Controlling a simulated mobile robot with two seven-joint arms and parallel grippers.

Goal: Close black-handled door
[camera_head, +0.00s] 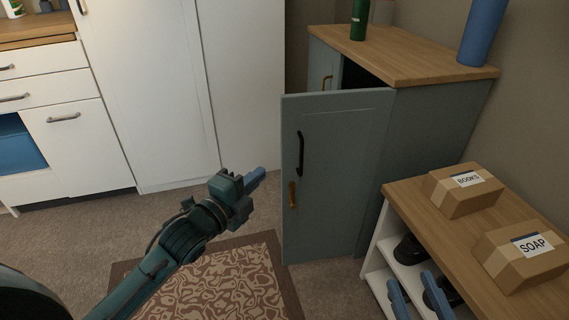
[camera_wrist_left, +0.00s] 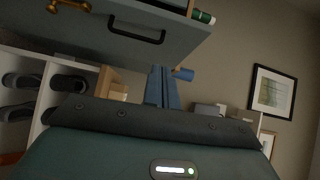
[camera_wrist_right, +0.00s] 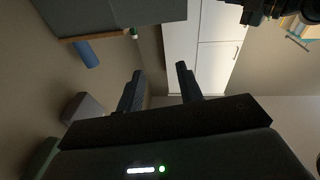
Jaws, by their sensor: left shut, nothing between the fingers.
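The grey-blue door (camera_head: 335,180) with a black handle (camera_head: 300,152) stands swung open from the grey-blue cabinet (camera_head: 430,130). A dark gap shows behind its top edge. A brass key-like piece sits below the handle. My left gripper (camera_head: 262,175) is shut and empty, left of the door and apart from it. In the left wrist view its closed fingers (camera_wrist_left: 163,88) show below the door (camera_wrist_left: 110,35) and its black handle (camera_wrist_left: 137,30). My right gripper (camera_head: 411,281) is open and empty at the bottom right, over the low shelf; its parted fingers show in the right wrist view (camera_wrist_right: 159,80).
A low wood-topped shelf (camera_head: 410,200) with shoes inside stands right of the door, bearing boxes marked BOOKS (camera_head: 465,190) and SOAP (camera_head: 520,255). A green bottle (camera_head: 359,20) and blue cylinder (camera_head: 482,32) top the cabinet. A patterned rug (camera_head: 215,285) lies on the floor.

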